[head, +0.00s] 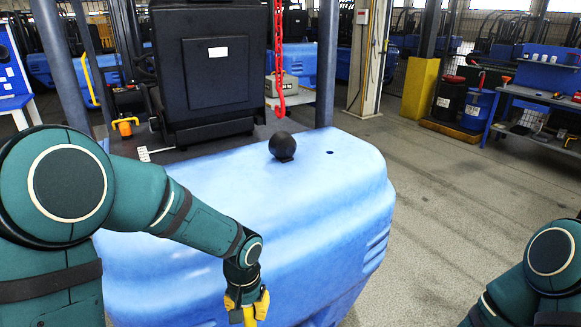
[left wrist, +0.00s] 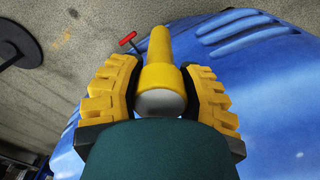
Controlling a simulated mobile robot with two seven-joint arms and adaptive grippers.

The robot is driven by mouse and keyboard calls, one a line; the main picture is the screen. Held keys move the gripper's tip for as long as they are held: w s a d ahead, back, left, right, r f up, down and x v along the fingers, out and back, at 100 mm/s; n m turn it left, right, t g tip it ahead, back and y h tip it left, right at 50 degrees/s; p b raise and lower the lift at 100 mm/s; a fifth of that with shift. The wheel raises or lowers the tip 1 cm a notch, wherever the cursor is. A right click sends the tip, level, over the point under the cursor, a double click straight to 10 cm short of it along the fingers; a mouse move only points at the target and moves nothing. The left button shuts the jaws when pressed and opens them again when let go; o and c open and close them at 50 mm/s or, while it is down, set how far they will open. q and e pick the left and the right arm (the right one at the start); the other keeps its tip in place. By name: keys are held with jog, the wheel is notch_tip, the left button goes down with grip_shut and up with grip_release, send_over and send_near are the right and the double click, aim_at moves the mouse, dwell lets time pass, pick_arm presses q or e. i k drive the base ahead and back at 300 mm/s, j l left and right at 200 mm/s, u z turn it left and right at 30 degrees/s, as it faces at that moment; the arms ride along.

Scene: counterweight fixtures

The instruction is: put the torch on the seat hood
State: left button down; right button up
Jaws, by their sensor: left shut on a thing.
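The torch is yellow with a pale round end. In the left wrist view the torch (left wrist: 160,68) lies between the yellow finger pads of my left gripper (left wrist: 160,95), which is shut on it. In the head view my left gripper (head: 247,300) is low in front of the blue counterweight (head: 290,215), with the torch mostly hidden. The black seat (head: 215,75) stands behind the counterweight. A dark surface (head: 205,150) shows at its foot; I cannot tell how much of it is the seat hood. My right gripper is out of view.
A black ball (head: 282,146) sits on top of the counterweight. A red chain (head: 279,60) hangs beside the seat, and grey posts (head: 327,60) flank it. A red T-handle (left wrist: 128,40) shows near the torch in the left wrist view.

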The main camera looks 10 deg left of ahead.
aim_at(129, 145)
jog(key=k+j+z, duration=0.1)
jog(key=j, duration=0.3)
jog(key=k+j+z, duration=0.1)
jog(key=j, duration=0.25)
jog(key=k+j+z, duration=0.1)
jog(key=k+j, duration=0.15)
jog(key=k+j+z, duration=0.1)
jog(key=j, duration=0.35)
jog(key=k+j+z, duration=0.15)
jog(key=j, duration=0.25)
jog(key=k+j+z, duration=0.1)
jog(key=j, duration=0.3)
jog(key=k+j+z, duration=0.15)
jog(key=j, duration=0.2)
jog(key=k+j+z, duration=0.15)
jog(key=j, duration=0.25)
jog(key=j+z, duration=0.2)
jog(key=j, duration=0.6)
jog(key=k+j+z, duration=0.2)
jog(key=j, duration=0.6)
jog(key=j+z, duration=0.4)
jog(key=j, duration=1.25)
